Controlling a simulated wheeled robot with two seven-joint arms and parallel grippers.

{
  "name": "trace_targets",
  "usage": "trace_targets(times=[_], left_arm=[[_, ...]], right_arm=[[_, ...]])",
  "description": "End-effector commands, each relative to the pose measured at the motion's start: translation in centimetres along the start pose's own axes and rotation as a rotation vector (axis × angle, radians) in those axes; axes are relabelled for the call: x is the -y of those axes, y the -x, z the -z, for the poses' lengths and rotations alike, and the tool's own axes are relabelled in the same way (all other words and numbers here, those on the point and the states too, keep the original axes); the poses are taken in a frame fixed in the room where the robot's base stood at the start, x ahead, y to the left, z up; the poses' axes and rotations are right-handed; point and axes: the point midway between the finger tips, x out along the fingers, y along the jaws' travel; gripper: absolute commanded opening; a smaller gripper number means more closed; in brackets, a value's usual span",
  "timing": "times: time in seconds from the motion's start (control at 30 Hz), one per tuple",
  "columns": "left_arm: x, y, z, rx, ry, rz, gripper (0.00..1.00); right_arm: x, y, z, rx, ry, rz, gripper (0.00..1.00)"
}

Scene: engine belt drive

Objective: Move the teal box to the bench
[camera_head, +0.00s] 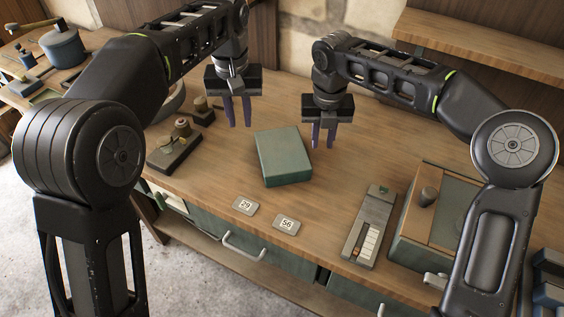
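The teal box (283,155) lies flat on the wooden bench (222,178), near the middle of its top. My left gripper (240,125) is above the bench, behind and to the left of the box. Its two fingers point down with a gap between them, and nothing is between them. My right gripper (323,146) is to the right of the box, fingers down and apart, with nothing between them. Neither gripper appears to touch the box.
Two number tags, 59 (245,206) and 56 (286,225), lie in front of the box. A dark block with knobs (174,150) is at left. A grey device (370,225) and a green case with a wooden top (436,215) are at right. A shelf (480,45) hangs behind.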

Motion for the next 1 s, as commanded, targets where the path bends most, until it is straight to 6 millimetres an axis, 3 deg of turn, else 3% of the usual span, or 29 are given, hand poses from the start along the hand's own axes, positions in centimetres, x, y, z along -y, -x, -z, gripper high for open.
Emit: trace_targets(times=[0.2,0.6,1.0], left_arm=[[0.0,0.0,0.0,0.0,0.0,0.0,0.22],[0.0,0.0,0.0,0.0,0.0,0.0,0.22],[0.0,0.0,0.0,0.0,0.0,0.0,0.22]], right_arm=[[-0.2,5.5,-0.1,0.009,0.002,-0.001,0.22],[-0.1,7.4,0.1,-0.002,0.002,0.002,0.22],[-0.1,7.7,0.0,-0.001,0.001,-0.001,0.22]])
